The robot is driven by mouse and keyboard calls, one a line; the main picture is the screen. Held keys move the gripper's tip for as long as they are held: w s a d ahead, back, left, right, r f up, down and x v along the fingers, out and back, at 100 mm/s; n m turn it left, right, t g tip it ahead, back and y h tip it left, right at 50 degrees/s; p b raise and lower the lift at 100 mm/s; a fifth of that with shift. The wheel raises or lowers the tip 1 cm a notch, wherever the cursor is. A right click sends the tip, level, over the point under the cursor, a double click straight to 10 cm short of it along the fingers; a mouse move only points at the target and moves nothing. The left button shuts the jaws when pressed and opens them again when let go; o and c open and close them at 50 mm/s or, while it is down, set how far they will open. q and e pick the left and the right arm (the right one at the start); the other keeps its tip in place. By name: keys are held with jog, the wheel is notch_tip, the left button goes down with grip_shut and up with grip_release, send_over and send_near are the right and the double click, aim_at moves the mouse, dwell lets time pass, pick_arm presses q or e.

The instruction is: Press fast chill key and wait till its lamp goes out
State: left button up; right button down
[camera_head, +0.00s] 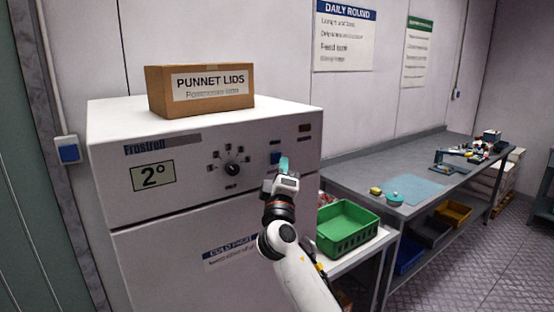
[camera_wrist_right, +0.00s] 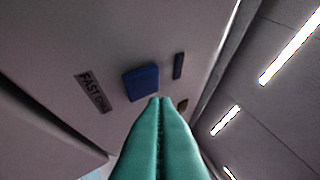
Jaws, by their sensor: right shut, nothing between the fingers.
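The blue square key (camera_head: 275,157) is on the upper right of the white Frostroll cabinet's front. In the right wrist view the blue key (camera_wrist_right: 141,82) is beside a partly legible "FAST" label (camera_wrist_right: 92,92). My right gripper (camera_head: 284,162) is shut and empty, its teal fingertips close to the key. In the wrist view the fingertips (camera_wrist_right: 161,99) end just off the key's lower right corner; I cannot tell whether they touch it. A small dull brownish panel (camera_head: 304,128), perhaps the lamp, is above right of the key and shows no clear glow. My left gripper is not in view.
The cabinet (camera_head: 118,120) has a round dial (camera_head: 232,170) and a display reading 2° (camera_head: 153,176). A "PUNNET LIDS" box (camera_head: 200,90) is on top. A green crate (camera_head: 346,228) stands on a low table at right, beside a long grey workbench (camera_head: 430,180).

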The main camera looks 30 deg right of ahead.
jog(key=shift+w, duration=0.1)
jog(key=shift+w+b, duration=0.35)
jog(key=shift+w+a+b, duration=0.1)
jog(key=shift+w+b, duration=0.25)
jog(key=shift+w, duration=0.05)
dwell(0.7)
jog(key=shift+s, duration=0.15)
dwell(0.3)
jog(key=shift+s, duration=0.75)
jog(key=shift+p, duration=0.3)
jog(key=s, duration=0.1)
jog(key=s+p, duration=0.1)
jog(key=s, duration=0.3)
jog(key=shift+d, duration=0.3)
